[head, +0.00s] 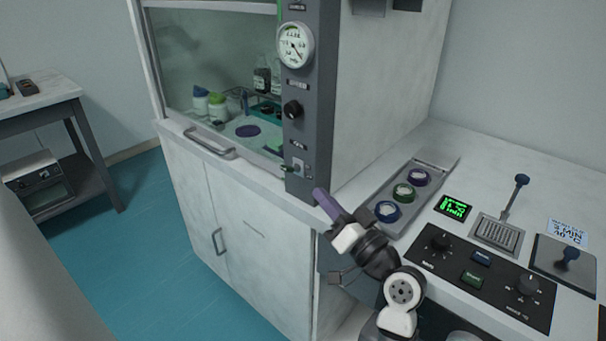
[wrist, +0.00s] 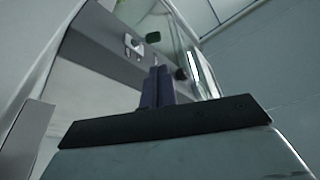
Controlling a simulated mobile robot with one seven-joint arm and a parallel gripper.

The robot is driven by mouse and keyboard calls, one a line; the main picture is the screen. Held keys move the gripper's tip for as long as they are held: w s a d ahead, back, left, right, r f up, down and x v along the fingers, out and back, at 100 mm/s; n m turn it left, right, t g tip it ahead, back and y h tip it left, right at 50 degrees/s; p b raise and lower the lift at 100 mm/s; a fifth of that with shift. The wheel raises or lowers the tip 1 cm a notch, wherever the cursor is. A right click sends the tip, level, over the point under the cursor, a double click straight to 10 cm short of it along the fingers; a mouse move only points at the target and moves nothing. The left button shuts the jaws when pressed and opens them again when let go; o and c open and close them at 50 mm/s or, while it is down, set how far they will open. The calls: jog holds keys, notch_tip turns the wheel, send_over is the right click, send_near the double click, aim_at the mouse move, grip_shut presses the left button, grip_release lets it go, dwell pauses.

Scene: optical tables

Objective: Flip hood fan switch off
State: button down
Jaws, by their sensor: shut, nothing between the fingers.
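The hood fan switch (head: 291,168) is a small toggle with a green tip on a light plate, low on the grey control column (head: 309,110) of the fume hood. Whether the toggle stands up or down is hard to tell. My gripper (head: 318,192) is shut and empty, its purple fingers pointing up at the column, a little below and right of the switch. The fingers also show in the wrist view (wrist: 157,70), apart from the switch.
Above the switch are a black knob (head: 292,109) and a round gauge (head: 295,45). The hood sash handle (head: 209,143) juts out to the left. On the right, the bench holds a tray (head: 392,222) of round containers and a black control panel (head: 484,276).

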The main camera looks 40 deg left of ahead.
aim_at(295, 167)
jog(key=p+x, duration=0.3)
jog(key=x, duration=0.6)
jog(key=shift+w+a, duration=0.1)
jog(key=shift+a, duration=0.3)
